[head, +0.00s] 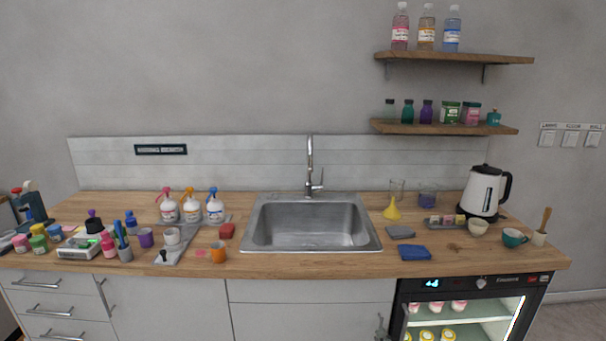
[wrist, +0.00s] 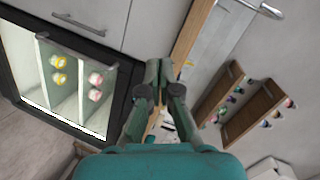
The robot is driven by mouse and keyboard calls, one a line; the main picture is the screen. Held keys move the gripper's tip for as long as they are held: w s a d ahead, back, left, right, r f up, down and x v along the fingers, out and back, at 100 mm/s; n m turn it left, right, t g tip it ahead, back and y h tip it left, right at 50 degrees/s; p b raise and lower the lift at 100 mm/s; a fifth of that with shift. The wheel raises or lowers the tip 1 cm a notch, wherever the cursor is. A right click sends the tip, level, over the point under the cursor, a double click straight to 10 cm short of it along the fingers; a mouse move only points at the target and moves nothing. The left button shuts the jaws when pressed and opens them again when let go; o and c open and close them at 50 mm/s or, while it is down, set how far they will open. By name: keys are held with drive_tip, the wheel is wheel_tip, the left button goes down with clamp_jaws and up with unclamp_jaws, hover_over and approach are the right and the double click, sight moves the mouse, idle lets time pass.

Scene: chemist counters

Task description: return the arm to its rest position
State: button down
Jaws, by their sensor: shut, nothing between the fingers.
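My gripper (wrist: 159,72) shows in the wrist view with its two grey-green fingers together at the tips and nothing between them. It hangs in free air in front of the counter's cabinets and touches nothing that I can see. The wrist view is tilted, with the wooden counter edge (wrist: 192,35) running past the fingertips. In the head view I cannot make out the arm clearly; a small grey shape at the bottom, left of the fridge, is too small to tell.
The counter (head: 310,262) carries a sink (head: 311,225), spray bottles (head: 191,208), a kettle (head: 484,192), a yellow funnel (head: 392,210) and a blue cloth (head: 414,253). A glass-door fridge (head: 470,313) stands below at right. Two wall shelves (head: 455,58) hold bottles. The floor (wrist: 40,150) shows free room.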

drive_tip(key=s+a+f+n+h, duration=0.1)
drive_tip(key=s+f+n, duration=0.3)
drive_tip(key=s, duration=1)
drive_tip(key=s+f+n, duration=0.1)
drive_tip(key=s+f, duration=0.5)
drive_tip(key=s, duration=0.9)
drive_tip(key=s+r+n, duration=0.4)
drive_tip(key=s+r, duration=0.2)
drive_tip(key=s, duration=0.7)
drive_tip(key=s+a+r+n, duration=0.1)
drive_tip(key=s+r+n, duration=0.2)
drive_tip(key=s, duration=0.9)
wheel_tip(320, 180, up, 3)
drive_tip(key=shift+s+n, duration=0.4)
